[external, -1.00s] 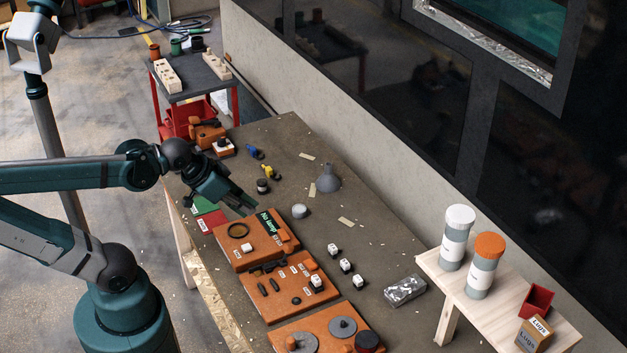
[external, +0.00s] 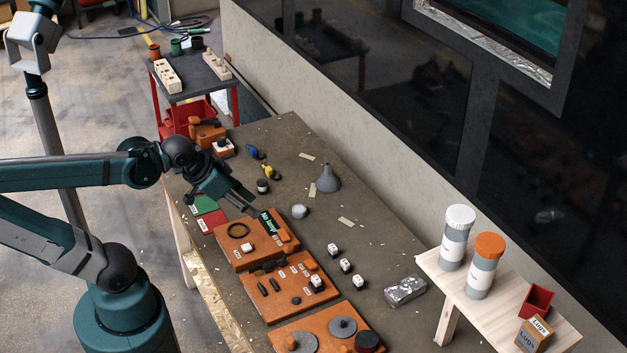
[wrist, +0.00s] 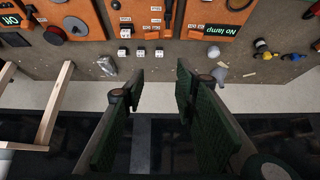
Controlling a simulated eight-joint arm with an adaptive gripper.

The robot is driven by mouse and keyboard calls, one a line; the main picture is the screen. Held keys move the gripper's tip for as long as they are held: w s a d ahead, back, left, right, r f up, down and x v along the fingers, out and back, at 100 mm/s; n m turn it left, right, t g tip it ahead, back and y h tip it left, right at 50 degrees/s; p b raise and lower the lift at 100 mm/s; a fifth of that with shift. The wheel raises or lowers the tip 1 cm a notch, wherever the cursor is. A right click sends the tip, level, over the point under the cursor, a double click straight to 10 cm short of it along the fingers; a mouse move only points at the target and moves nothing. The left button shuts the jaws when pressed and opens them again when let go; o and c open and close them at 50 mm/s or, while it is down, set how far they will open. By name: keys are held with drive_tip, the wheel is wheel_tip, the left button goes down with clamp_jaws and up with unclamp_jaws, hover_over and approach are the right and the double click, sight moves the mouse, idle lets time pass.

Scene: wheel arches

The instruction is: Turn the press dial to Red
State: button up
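My gripper (external: 246,203) is open and empty above the bench, by the far left end of the orange panels. In the wrist view its two dark green fingers (wrist: 158,88) stand well apart with nothing between them. The far orange panel (external: 225,250) bears a black ring and a display reading "No lamp" (external: 267,221), also seen upside down in the wrist view (wrist: 226,30). The middle orange panel (external: 262,305) has dark handles, a small black knob (external: 296,300) and white labels. The near panel has grey discs (external: 343,327). I cannot tell which control is the press dial; its lettering is unreadable.
Several white blocks (external: 345,265), a grey funnel (external: 327,179) and a foil-like packet (external: 405,290) lie on the bench right of the panels. A wooden shelf (external: 500,310) holds two jars, a red bin and a box. A dark wall runs along the right.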

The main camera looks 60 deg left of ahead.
drive_tip(key=w+a+r+g+y, duration=0.15)
drive_tip(key=w+a+r, duration=0.35)
drive_tip(key=w+a, duration=0.75)
drive_tip(key=w+a+f+g+p, duration=0.1)
drive_tip(key=w+a, duration=0.4)
drive_tip(key=a, duration=0.5)
drive_tip(key=w+a+f+g+p, duration=0.15)
drive_tip(key=w+a, duration=0.25)
drive_tip(key=a, duration=0.6)
drive_tip(key=s+a+f+g, duration=0.1)
drive_tip(key=a+f, duration=0.5)
drive_tip(key=a, duration=0.7)
drive_tip(key=s+a+f+n+g+h, duration=0.1)
drive_tip(key=a+f, duration=0.6)
drive_tip(key=a, duration=0.6)
drive_tip(key=s+a+f+g+p, duration=0.1)
drive_tip(key=a+f, duration=0.5)
drive_tip(key=a, duration=0.8)
drive_tip(key=shift+s+f+h, duration=0.3)
drive_tip(key=shift+f+h, duration=0.05)
drive_tip(key=shift+f, duration=0.05)
drive_tip(key=shift+s+a+f, duration=0.25)
drive_tip(key=shift+a+f, duration=0.15)
